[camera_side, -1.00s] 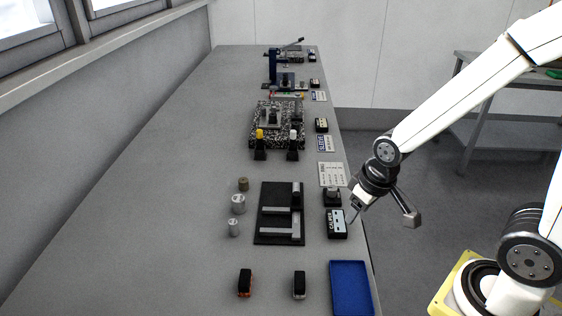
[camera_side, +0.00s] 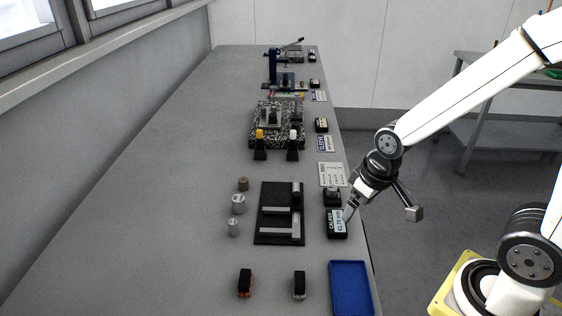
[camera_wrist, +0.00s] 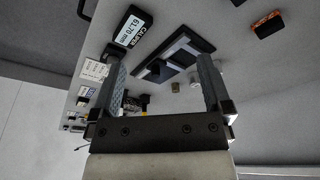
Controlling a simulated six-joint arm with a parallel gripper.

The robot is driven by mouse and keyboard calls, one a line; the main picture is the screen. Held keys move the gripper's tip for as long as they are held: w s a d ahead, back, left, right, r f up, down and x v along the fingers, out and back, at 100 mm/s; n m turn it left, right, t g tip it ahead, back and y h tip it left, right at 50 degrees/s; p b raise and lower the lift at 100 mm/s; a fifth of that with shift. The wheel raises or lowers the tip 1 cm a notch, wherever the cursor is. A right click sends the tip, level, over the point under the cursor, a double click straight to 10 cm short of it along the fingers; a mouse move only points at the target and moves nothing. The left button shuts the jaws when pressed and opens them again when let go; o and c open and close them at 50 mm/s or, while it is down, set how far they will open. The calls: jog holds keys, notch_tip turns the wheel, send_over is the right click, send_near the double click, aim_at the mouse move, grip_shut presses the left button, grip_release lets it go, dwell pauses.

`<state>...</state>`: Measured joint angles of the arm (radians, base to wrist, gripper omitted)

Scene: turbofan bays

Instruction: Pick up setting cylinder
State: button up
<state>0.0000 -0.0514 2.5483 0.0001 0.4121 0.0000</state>
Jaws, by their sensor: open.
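Several small metal cylinders stand on the bench left of a black fixture. They are a brownish one (camera_side: 243,184), a wider silver one (camera_side: 238,204) and a narrower silver one (camera_side: 233,227). Another metal cylinder (camera_side: 296,187) is at the far right corner of the fixture. I cannot tell which is the setting cylinder. My gripper (camera_side: 347,217) is at the bench's right edge, by the caliper display, apart from all the cylinders. In the wrist view my gripper (camera_wrist: 160,82) is open and empty, with small cylinders (camera_wrist: 176,86) beyond the fingers.
The black fixture (camera_side: 267,212) carries grey metal bars. The caliper display (camera_side: 337,223) reads 61.70 mm. A blue tray (camera_side: 350,289) and two small dark blocks (camera_side: 245,283) (camera_side: 299,285) are in front. A speckled block (camera_side: 277,124) stands farther back. The bench's left side is clear.

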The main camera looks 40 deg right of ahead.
jog(key=shift+w+v, duration=0.4)
jog(key=shift+v, duration=1.35)
jog(key=m+t+y, duration=0.5)
jog(key=m+y, duration=0.6)
jog(key=m, duration=1.4)
send_over(242, 198)
jog(key=s+d, duration=0.3)
jog(key=d, duration=0.1)
jog(key=f, duration=1.5)
jog(key=shift+w+a+f, duration=0.15)
jog(key=shift+w+a, duration=0.05)
jog(key=shift+w, duration=0.2)
jog(key=shift+f, duration=0.4)
jog(key=shift+a, duration=0.1)
jog(key=shift+x, duration=3.65)
